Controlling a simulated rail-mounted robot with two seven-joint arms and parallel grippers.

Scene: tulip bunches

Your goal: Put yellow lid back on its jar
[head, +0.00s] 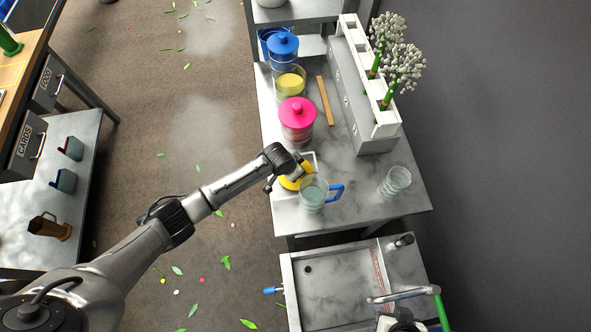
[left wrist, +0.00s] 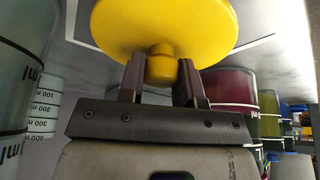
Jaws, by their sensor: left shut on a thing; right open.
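The yellow lid (head: 291,184) is a round disc with a knob, by the table's front left corner. In the left wrist view the lid (left wrist: 165,22) fills the top, its knob between the two fingers of my left gripper (left wrist: 160,75). That gripper (head: 291,170) is shut on the knob; I cannot tell whether the lid touches the surface. The open glass jar with yellow contents (head: 290,84) stands farther back, between the pink-lidded and blue-lidded jars. My right gripper (head: 402,320) shows only partly at the bottom edge, away from the lid, open.
The pink-lidded jar (head: 297,116) stands between my left gripper and the open jar. A glass jug with a blue handle (head: 313,193) is close by the lid. A glass beaker (head: 395,181), a wooden stick (head: 324,101) and a grey-white flower stand (head: 362,95) are to the right.

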